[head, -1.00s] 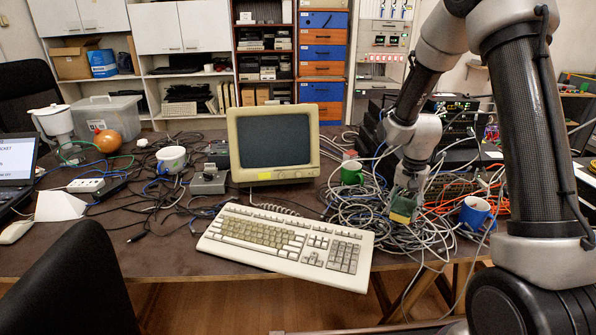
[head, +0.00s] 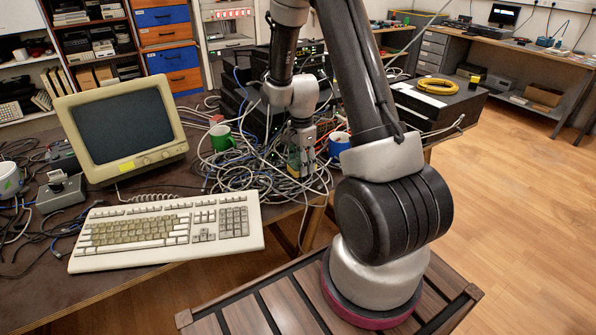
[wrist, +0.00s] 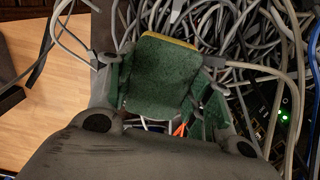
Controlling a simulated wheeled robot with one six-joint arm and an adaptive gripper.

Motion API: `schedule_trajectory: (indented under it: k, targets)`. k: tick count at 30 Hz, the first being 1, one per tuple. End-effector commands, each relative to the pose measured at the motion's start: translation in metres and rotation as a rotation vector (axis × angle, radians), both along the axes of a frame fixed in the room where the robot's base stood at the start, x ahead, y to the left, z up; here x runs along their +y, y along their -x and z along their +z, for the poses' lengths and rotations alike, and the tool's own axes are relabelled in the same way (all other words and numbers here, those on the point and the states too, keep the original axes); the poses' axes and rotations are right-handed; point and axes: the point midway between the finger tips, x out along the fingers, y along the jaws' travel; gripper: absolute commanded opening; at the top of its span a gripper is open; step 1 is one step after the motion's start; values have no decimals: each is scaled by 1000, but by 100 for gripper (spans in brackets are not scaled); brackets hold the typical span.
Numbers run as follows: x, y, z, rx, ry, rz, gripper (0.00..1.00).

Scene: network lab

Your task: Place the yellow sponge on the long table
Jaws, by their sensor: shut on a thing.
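The sponge (wrist: 163,75) is green on its broad face with a yellow layer along its far edge. My gripper (head: 303,162) is shut on it, with the finger pads against its two sides in the wrist view. In the head view the sponge (head: 293,158) is small and partly hidden by the fingers. It is over the cable heap on the near cluttered table (head: 95,290); I cannot tell if it touches the cables. I cannot tell which table is the named one.
A tangle of grey cables (head: 245,180) surrounds my gripper. A keyboard (head: 165,230) and monitor (head: 122,130) are to the left. Yellow cable (head: 437,86) lies on a black box. Wooden floor (head: 515,190) at right is open.

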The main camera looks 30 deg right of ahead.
Motion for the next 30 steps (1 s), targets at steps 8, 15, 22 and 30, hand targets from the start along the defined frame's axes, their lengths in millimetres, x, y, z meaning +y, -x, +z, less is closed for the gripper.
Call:
schedule_trajectory:
  k: [8, 15, 22, 30]
  targets:
    - [0, 0, -35, 1, 0, 1, 43]
    - [0, 0, -37, -1, 0, 1, 43]
    - [0, 0, -39, 0, 0, 1, 71]
    - [0, 0, -39, -1, 0, 1, 72]
